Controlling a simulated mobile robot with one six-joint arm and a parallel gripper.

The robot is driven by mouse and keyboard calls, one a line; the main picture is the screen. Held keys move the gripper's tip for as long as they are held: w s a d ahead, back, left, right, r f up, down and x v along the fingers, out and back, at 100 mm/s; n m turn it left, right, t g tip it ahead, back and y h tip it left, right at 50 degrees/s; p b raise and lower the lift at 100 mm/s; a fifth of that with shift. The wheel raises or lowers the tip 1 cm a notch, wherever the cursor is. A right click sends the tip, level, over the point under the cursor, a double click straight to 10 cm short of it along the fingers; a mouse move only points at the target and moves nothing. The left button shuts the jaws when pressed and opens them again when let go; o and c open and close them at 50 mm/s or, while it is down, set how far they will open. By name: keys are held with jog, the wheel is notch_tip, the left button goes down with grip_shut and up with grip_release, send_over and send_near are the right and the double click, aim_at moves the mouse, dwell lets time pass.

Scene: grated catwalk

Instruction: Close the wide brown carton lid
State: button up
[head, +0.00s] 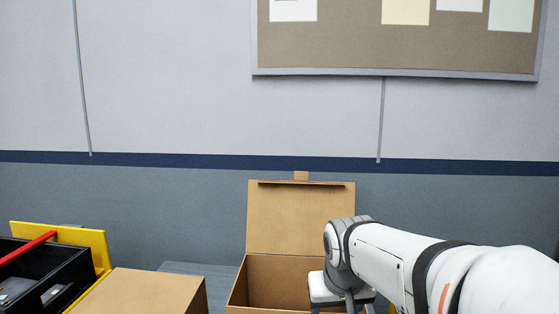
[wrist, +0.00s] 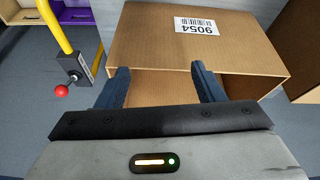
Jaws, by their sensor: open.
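The brown carton (head: 285,278) stands open in the lower middle of the head view. Its wide lid (head: 300,218) stands upright at the back, with a small tab on its top edge. My arm comes in from the right and covers the carton's front right part; my fingertips are hidden there. In the wrist view my gripper (wrist: 162,70) is open and empty. Its two dark fingers overlap a brown cardboard box with a label reading 9054, upside down (wrist: 196,26). A dark opening shows between the fingers; I cannot tell whether they touch the cardboard.
A second brown box (head: 140,291) stands left of the carton. Beyond it is a black bin (head: 45,275) with a red bar and a yellow panel (head: 75,236). The wrist view shows a yellow post (wrist: 56,28), a red-knobbed lever (wrist: 62,90) and more cardboard at right (wrist: 297,45).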

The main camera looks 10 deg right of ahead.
aim_at(301, 174)
jog(key=w+a+r+m+t+h+p, duration=0.15)
jog(key=w+r+p, duration=0.35)
jog(key=w+r, duration=0.8)
jog(key=w+r+t+y+p, duration=0.1)
jog(key=w+r+t+p, duration=0.3)
jog(key=w+r, duration=0.9)
jog(key=shift+g+h, duration=0.35)
jog(key=shift+g, duration=0.1)
jog(key=p+x, duration=0.1)
jog(key=x, duration=0.3)
jog(key=a+p+x, duration=0.1)
jog(key=x, duration=0.4)
jog(key=w+p+x, duration=0.1)
jog(key=x, duration=0.3)
jog(key=shift+w+a+r, duration=0.1)
jog(key=shift+r, duration=0.05)
jog(key=shift+c, duration=0.3)
